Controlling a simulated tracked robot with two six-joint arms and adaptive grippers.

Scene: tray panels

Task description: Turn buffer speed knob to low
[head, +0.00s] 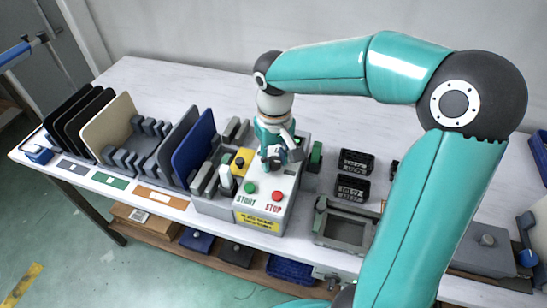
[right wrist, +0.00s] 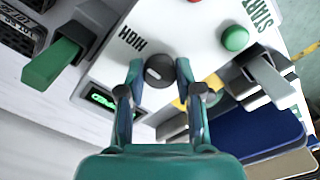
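The control box (head: 250,205) stands on the table with a green START button (head: 250,187), a red STOP button (head: 278,196) and a yellow label. The round dark speed knob (right wrist: 158,70) has a small light mark on its top. The word HIGH is printed beside it, and a lit green display (right wrist: 103,100) is close by. My right gripper (right wrist: 160,68) points down at the panel, with a fingertip against each side of the knob. In the head view my right gripper (head: 274,160) covers the knob. My left gripper is not in view.
A green-ended part (right wrist: 52,65) sticks up beside the knob. Small black trays (head: 352,188) and a grey fixture (head: 345,228) are to the right.

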